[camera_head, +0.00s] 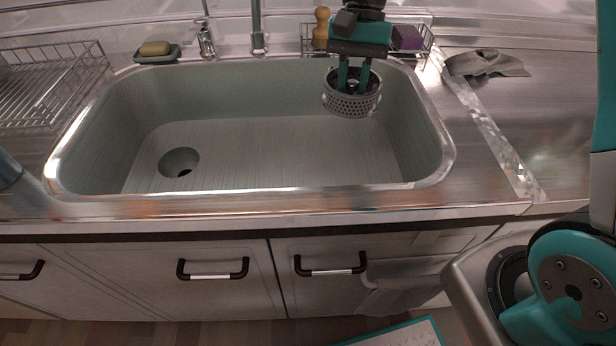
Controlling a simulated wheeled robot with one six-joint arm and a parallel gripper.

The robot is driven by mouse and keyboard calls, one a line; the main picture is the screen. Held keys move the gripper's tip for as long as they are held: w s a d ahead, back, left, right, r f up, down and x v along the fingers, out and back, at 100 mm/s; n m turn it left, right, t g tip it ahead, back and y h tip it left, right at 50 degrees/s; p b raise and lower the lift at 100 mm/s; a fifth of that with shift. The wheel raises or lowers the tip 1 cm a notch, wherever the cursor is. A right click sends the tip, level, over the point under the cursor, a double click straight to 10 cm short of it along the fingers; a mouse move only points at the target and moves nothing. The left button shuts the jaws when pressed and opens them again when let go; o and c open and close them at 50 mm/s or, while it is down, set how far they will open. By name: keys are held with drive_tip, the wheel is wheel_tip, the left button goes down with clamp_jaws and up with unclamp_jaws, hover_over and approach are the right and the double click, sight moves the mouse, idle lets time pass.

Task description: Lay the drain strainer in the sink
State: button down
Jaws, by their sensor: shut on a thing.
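The drain strainer (353,104) is a round, grey perforated metal basket. My gripper (354,86) points down with its teal fingers reaching into the strainer, and is shut on it. The strainer hangs upright in front of the back right part of the sink in the picture; its exact height above the sink floor is hard to tell. The sink (270,150) is a wide, light grey-green basin with a metal rim. Its round drain hole (179,163) is at the left of the basin floor and is uncovered.
A wire dish rack (50,85) stands on the left counter. A sponge on a soap dish (156,51), the faucet (257,30) and a wire caddy with a wooden item (321,28) and a purple sponge (408,38) line the back. A grey cloth (486,64) lies right. The basin floor is clear.

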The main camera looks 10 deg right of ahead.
wheel_tip(320, 180, down, 20)
drive_tip(key=b, duration=0.4)
drive_tip(key=shift+b, duration=0.35)
drive_tip(key=c, duration=1)
unclamp_jaws()
drive_tip(key=shift+f, duration=0.1)
drive_tip(key=shift+o, duration=0.2)
